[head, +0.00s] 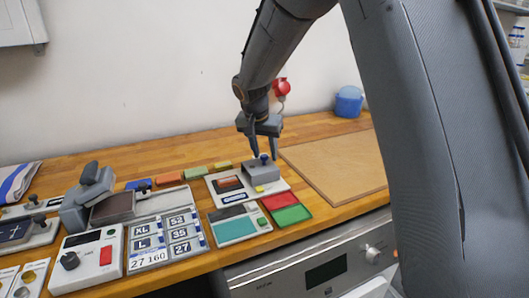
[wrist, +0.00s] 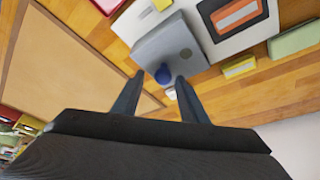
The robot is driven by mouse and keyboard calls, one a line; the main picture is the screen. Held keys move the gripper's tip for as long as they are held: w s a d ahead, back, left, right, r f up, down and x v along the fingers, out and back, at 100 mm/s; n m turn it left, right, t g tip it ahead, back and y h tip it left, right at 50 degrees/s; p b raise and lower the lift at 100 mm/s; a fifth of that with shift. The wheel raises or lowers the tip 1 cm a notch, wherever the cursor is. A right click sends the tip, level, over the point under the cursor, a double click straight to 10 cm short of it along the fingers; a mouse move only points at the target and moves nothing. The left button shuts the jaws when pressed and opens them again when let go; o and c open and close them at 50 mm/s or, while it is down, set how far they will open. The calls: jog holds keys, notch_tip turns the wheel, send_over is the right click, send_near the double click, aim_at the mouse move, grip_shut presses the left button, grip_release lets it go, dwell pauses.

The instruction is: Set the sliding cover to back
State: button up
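The sliding cover (head: 262,174) is a grey block with a blue knob (head: 264,158) on top. It sits at the right part of a white panel (head: 238,196), beside an uncovered recess holding an orange piece (head: 230,183). The grey cover (wrist: 172,46) and its blue knob (wrist: 163,75) also show in the wrist view. My gripper (head: 264,156) is right above the cover. Its two fingers are open and stand apart on either side of the knob (wrist: 160,80). I cannot tell whether either finger touches the knob.
A brown board (head: 335,165) lies to the right. Red and green trays (head: 285,208) lie in front of the panel, with a teal-screened device (head: 235,226) near them. Several coloured blocks (head: 195,173) lie behind to the left.

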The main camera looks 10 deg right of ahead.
aim_at(262, 170)
jog(key=b+v, duration=0.1)
jog(key=v, duration=0.6)
jog(key=shift+r+b, duration=0.3)
jog(key=shift+r, duration=0.05)
jog(key=shift+s, duration=0.1)
